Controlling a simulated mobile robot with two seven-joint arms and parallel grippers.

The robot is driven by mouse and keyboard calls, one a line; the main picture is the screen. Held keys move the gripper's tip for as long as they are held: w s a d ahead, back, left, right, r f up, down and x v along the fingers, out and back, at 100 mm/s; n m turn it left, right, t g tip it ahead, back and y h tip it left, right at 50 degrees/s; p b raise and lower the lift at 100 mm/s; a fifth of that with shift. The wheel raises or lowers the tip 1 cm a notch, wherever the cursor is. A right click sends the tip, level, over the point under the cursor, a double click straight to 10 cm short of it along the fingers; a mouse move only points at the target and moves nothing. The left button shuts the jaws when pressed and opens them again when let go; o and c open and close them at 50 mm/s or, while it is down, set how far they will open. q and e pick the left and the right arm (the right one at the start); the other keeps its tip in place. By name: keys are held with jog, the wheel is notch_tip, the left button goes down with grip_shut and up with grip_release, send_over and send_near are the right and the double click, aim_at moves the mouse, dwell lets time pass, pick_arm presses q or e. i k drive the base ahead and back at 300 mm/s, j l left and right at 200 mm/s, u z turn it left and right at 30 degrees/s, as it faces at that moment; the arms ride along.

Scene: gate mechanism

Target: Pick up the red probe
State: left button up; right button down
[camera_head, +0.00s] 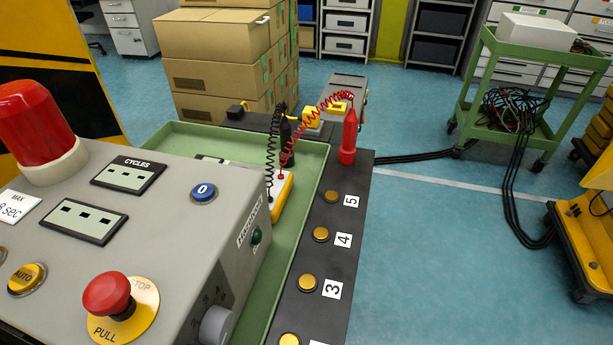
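The red probe (349,138) stands upright near the far end of the black strip with numbered brass contacts. Its red coiled cord (313,119) runs from its top, arching left and down to the yellow multimeter (282,194) in the green tray. The black probe (286,134) stands upright left of the red probe, with a black coiled cord (270,150). The multimeter is partly hidden behind the grey control box. Neither of my grippers shows in the head view.
The grey control box (180,225), with a red stop button (107,293) and red lamp (38,122), fills the near left. Brass contacts (320,234) line the black strip (316,262). Cardboard boxes (215,60) stand behind. Open blue floor lies right; a green cart (520,90) stands beyond.

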aim_at(347, 148)
jog(key=i+l+u, duration=0.45)
jog(key=l+u, duration=0.15)
jog(key=i+l+u, duration=0.15)
jog(key=l+u, duration=0.15)
jog(key=i+l+u, duration=0.1)
jog(key=l+u, duration=0.2)
jog(key=l, duration=0.15)
jog(key=i+l+u, duration=0.1)
jog(key=l+u, duration=0.55)
jog(key=l, duration=0.2)
